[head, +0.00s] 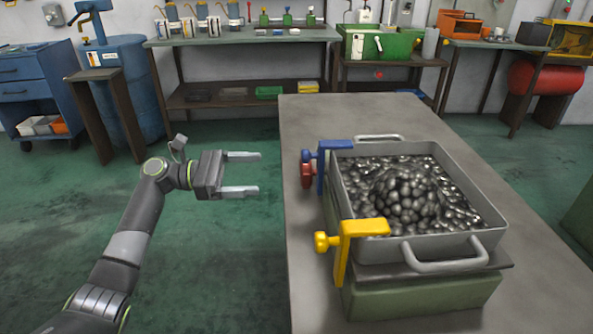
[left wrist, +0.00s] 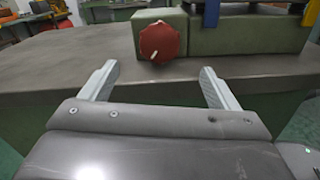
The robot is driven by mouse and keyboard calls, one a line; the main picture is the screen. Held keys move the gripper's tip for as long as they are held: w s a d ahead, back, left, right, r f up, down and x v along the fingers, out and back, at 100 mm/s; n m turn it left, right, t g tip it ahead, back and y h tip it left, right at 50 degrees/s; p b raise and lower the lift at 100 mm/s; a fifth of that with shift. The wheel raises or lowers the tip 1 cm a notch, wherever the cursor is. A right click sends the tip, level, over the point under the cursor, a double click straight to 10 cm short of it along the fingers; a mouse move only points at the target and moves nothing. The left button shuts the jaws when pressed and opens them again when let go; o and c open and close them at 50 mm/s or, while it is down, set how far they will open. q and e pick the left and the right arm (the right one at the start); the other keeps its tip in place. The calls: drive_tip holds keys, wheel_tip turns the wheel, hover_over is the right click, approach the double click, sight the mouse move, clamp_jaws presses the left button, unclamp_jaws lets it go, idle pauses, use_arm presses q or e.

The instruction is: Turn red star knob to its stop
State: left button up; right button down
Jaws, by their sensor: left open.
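The red star knob (head: 307,174) sits low on the left side of the tray fixture, just below a blue clamp (head: 328,160). My right gripper is out of view.
A grey tray (head: 455,245) full of dark metal pieces stands on the table (head: 305,112). A yellow clamp (head: 347,240) with a yellow knob is on its near left corner. The floor left of the table is clear around my arm. Benches and a blue barrel (head: 125,85) stand behind.

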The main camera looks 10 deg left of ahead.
sight(309, 172)
use_arm(q)
drive_tip(key=d, duration=0.3)
drive_tip(key=w+d, duration=0.1)
drive_tip(key=d, duration=0.3)
drive_tip(key=w+d, duration=0.1)
drive_tip(key=d, duration=0.2)
drive_tip(key=shift+d, duration=0.35)
drive_tip(key=c, duration=1)
